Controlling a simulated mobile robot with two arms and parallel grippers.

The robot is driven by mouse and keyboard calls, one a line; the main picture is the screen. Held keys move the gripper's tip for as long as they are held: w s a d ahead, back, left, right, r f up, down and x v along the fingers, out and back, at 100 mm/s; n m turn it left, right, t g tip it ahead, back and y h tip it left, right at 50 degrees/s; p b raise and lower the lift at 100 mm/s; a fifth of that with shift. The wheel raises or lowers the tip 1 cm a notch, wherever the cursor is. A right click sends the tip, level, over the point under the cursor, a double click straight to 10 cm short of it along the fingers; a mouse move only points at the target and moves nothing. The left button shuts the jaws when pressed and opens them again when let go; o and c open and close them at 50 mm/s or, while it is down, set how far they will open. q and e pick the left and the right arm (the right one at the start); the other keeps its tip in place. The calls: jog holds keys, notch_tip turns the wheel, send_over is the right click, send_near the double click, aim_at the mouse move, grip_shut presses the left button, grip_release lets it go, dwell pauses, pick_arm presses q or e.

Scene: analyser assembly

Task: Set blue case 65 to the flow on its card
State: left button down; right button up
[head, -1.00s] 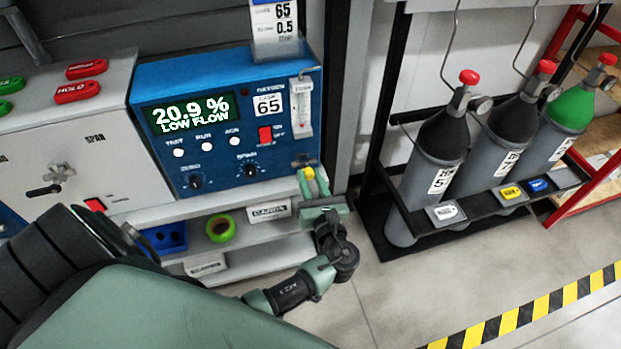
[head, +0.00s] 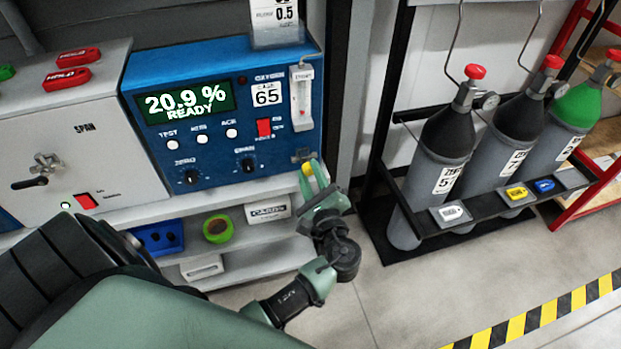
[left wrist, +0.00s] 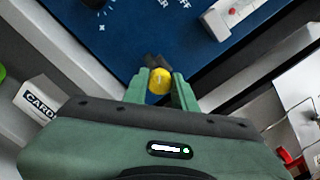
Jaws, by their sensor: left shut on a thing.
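Blue case 65 (head: 225,115) stands on the bench; its display (head: 186,103) reads "20.9 %" and "READY". Its card (head: 275,20) stands on top, cut off by the picture edge, with "0.5" readable. The flow tube (head: 301,97) is on the right of the front panel; its float level is too small to read. The yellow valve knob (head: 307,168) sits at the lower right corner, and shows in the left wrist view (left wrist: 160,79). My left gripper (head: 315,178) is shut on this knob, fingers on both sides (left wrist: 160,92). My right gripper is not in view.
A grey unit (head: 80,140) with red HOLD tags stands left of the case. Below, a shelf holds a green tape roll (head: 217,229) and a blue box (head: 160,237). Gas cylinders (head: 440,165) stand in a rack at right. Floor between is clear.

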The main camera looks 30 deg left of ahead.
pick_arm(q)
jog(key=shift+f+n+b, duration=0.15)
jog(key=shift+n+b, duration=0.95)
jog(key=shift+n, duration=0.6)
jog(key=c, duration=1.1)
grip_release()
jog(key=v, duration=0.8)
